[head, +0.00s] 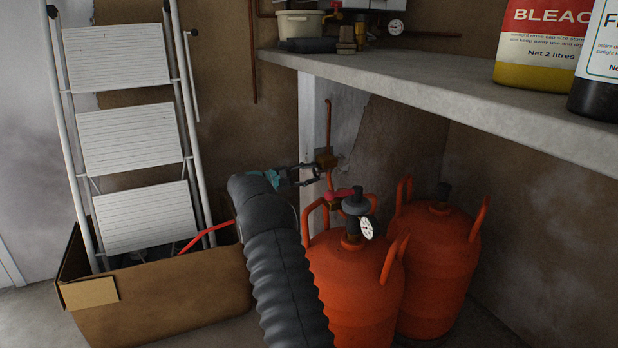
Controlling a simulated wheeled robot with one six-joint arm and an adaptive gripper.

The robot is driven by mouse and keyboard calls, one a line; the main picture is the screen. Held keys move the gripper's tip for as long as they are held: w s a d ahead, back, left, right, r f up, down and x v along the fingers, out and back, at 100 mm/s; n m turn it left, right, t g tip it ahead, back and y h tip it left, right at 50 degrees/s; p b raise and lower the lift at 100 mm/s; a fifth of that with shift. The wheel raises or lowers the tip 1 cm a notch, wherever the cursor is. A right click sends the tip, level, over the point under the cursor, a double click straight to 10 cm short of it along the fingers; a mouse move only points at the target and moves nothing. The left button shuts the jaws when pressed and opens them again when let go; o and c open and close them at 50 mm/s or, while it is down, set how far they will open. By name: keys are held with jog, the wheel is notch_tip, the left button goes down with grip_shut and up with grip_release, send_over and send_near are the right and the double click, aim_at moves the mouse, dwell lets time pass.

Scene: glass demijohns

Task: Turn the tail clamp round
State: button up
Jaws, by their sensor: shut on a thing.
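The exact contact is too small to make out. My dark ribbed arm sleeve crosses the lower middle of the view.
Two orange gas cylinders (352,285) stand close below and right of my gripper, the front one with a red-handled valve and gauge (367,228). A grey shelf (480,98) overhangs, carrying bottles (543,45). A stepladder (130,135) and cardboard box (165,298) stand left.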

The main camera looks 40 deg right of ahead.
jog(key=m+b, duration=0.1)
jog(key=m, duration=0.1)
jog(key=shift+m, duration=0.4)
jog(key=m, duration=0.3)
jog(key=shift+r+b, duration=0.1)
jog(key=shift+b, duration=0.25)
jog(key=m, duration=0.7)
jog(key=shift+m, duration=0.4)
jog(key=m, duration=1.3)
jog(key=shift+s, duration=0.1)
jog(key=shift+m, duration=0.3)
